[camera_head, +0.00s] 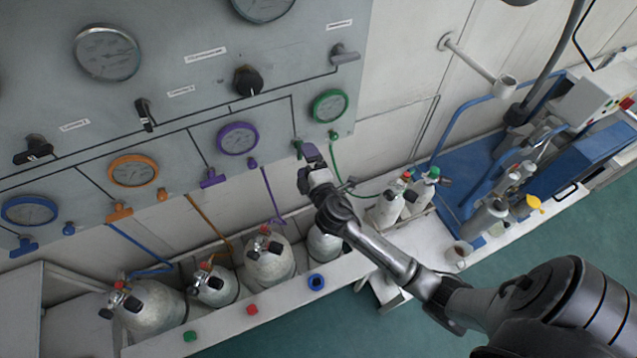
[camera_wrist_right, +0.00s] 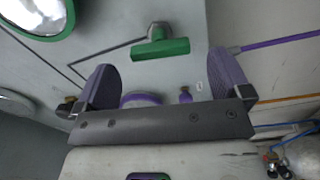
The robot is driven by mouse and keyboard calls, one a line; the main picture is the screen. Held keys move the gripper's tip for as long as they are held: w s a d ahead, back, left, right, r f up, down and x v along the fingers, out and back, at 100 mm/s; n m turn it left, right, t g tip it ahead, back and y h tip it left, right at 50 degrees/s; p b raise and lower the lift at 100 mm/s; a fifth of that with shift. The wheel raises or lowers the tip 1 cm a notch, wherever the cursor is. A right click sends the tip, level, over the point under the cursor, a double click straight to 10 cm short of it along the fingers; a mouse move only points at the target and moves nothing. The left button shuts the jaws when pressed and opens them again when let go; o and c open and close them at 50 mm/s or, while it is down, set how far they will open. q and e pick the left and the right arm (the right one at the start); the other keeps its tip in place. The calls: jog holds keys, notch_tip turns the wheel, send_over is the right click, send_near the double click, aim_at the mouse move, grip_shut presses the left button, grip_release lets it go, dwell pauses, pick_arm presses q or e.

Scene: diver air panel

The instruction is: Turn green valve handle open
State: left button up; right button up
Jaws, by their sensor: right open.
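The green valve handle (camera_head: 297,146) is on the lower right of the grey panel, below the green-rimmed gauge (camera_head: 330,106), and is partly hidden by my right gripper (camera_head: 309,160). In the right wrist view the handle (camera_wrist_right: 160,49) is a green bar lying nearly crosswise on a short metal stem. My right gripper (camera_wrist_right: 162,64) is open there, with its two purple-grey fingers spread to either side of the handle's line. The handle appears just beyond the fingertips, with visible gaps on both sides and no contact seen. My left gripper is not in view.
The purple valve handle (camera_head: 212,178) and orange valve handle (camera_head: 119,212) sit further left on the panel. A green hose (camera_head: 338,165) hangs just right of my gripper. Several gas cylinders (camera_head: 268,258) stand in a white rack below. Bare wall (camera_head: 395,90) is right of the panel.

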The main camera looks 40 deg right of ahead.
jog(key=b+v, duration=0.1)
jog(key=v, duration=0.8)
